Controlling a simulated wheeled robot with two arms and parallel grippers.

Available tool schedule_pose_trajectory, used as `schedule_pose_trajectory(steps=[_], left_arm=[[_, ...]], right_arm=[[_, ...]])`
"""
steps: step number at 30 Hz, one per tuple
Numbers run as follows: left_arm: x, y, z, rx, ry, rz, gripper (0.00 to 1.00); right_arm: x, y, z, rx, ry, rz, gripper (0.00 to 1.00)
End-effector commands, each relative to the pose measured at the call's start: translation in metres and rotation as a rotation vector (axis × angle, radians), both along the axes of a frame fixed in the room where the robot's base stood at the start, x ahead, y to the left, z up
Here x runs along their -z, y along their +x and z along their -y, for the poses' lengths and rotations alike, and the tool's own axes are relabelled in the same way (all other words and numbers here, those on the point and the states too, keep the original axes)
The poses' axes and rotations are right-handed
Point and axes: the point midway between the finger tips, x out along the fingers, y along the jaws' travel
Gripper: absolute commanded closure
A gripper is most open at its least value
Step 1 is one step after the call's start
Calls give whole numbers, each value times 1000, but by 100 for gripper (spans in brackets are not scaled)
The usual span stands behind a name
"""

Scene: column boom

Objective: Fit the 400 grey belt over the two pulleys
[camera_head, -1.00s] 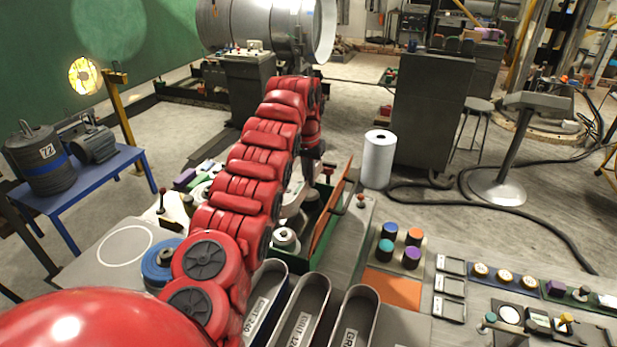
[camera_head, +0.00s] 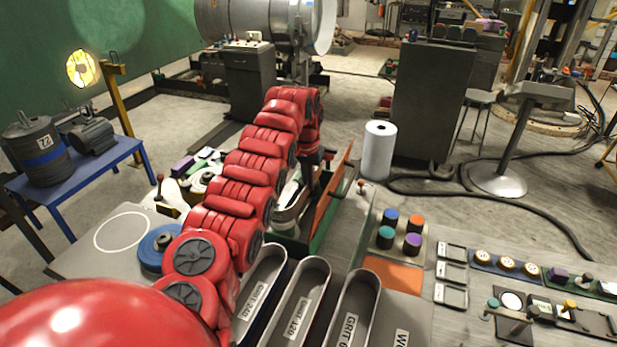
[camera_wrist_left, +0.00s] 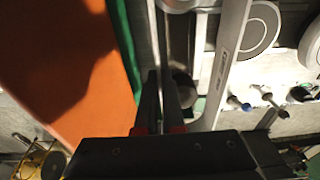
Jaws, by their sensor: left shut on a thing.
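My left gripper (camera_head: 308,192) reaches down into the open green housing (camera_head: 318,238), left of its raised orange cover (camera_head: 332,202). In the left wrist view its dark fingers (camera_wrist_left: 163,98) are closed on a thin grey strand, which I take as the grey belt (camera_wrist_left: 162,40). A wider light grey band with small lettering (camera_wrist_left: 235,42) runs beside the fingers on the right. A small round grey part (camera_wrist_left: 183,84), perhaps a pulley, sits between strand and band. In the head view my arm hides most of this; whether the belt sits on either pulley cannot be told.
The orange cover stands up close on the fingers' left in the wrist view (camera_wrist_left: 60,60). Long labelled trays (camera_head: 305,305) stand in front of the housing. Coloured cylinders (camera_head: 400,232) and a white roll (camera_head: 378,152) are to its right. A blue reel (camera_head: 154,248) lies left.

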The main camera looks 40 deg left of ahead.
Motion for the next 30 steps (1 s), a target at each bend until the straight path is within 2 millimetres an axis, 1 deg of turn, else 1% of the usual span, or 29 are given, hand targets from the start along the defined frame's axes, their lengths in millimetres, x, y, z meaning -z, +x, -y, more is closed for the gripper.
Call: schedule_pose_trajectory(steps=[2, 3, 9, 24, 30], left_arm=[[8, 0, 0, 0, -1, -1, 100], [14, 0, 0, 0, -1, 0, 100], [30, 0, 0, 0, -1, -2, 100], [66, 0, 0, 0, 0, 1, 100], [74, 0, 0, 0, 0, 1, 100]], right_arm=[[3, 0, 0, 0, 0, 0, 65], [9, 0, 0, 0, 0, 0, 65], [24, 0, 0, 0, 0, 0, 65], [57, 0, 0, 0, 0, 0, 65], [63, 0, 0, 0, 0, 0, 65]])
